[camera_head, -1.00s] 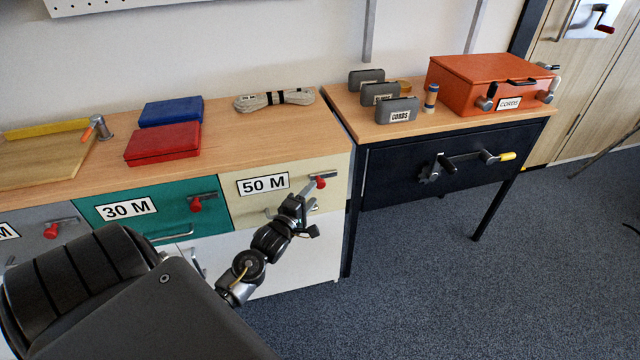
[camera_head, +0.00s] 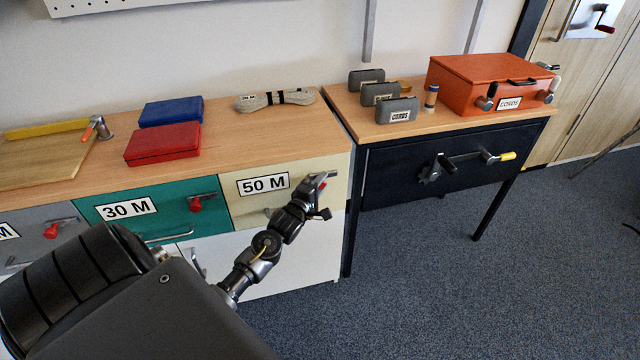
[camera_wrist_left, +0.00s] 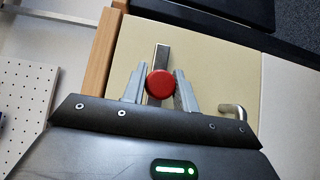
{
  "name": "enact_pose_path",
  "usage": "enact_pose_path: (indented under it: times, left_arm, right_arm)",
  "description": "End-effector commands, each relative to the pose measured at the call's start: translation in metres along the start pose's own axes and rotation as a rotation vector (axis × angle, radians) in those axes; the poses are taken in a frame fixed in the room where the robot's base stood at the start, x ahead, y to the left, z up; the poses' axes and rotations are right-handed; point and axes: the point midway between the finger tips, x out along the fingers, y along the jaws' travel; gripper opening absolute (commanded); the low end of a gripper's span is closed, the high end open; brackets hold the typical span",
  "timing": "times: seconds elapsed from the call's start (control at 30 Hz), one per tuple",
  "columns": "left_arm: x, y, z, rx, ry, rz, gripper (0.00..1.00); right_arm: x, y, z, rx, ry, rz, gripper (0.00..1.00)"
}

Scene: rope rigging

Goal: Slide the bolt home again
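The bolt is a grey metal bar with a red knob on the upper right of the cream drawer front (camera_head: 246,203) labelled 50 M. In the head view my left gripper (camera_head: 320,184) is at this bolt and hides most of it. In the left wrist view the red knob (camera_wrist_left: 160,84) lies between the two fingers of my left gripper (camera_wrist_left: 160,80), and the grey bar (camera_wrist_left: 161,56) shows beyond it. The fingers are apart, one on each side of the knob; no clear grip on it shows. My right gripper is not in view.
The drawer's handle (camera_wrist_left: 232,111) is close to the right finger in the wrist view. The teal 30 M drawer (camera_head: 165,220) with its own red-knobbed bolt is to the left. A dark desk (camera_head: 385,175) stands to the right, across a narrow gap.

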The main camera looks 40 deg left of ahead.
Motion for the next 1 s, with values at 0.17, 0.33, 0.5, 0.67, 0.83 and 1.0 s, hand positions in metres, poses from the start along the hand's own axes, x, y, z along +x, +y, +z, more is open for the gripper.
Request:
enact_pose_path:
  times: [0.17,0.33,0.5,0.67,0.83,1.0]
  left_arm:
    - [0.0,0.0,0.0,0.0,0.0,-0.001,0.0]
    - [0.001,0.0,0.001,-0.001,0.0,-0.001,0.0]
    - [0.017,0.0,0.016,-0.005,0.002,0.001,0.0]
    - [0.028,0.0,0.028,-0.002,0.001,-0.001,0.0]
    - [0.029,0.0,0.03,0.0,-0.003,0.0,0.0]
    - [0.029,0.0,0.029,-0.001,-0.003,0.0,0.44]
  right_arm:
    - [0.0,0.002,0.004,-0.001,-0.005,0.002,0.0]
    - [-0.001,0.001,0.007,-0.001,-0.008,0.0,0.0]
    - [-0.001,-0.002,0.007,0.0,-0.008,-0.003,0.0]
    - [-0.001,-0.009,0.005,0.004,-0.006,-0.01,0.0]
    - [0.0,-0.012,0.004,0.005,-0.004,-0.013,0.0]
    - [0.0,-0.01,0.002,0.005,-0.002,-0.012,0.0]
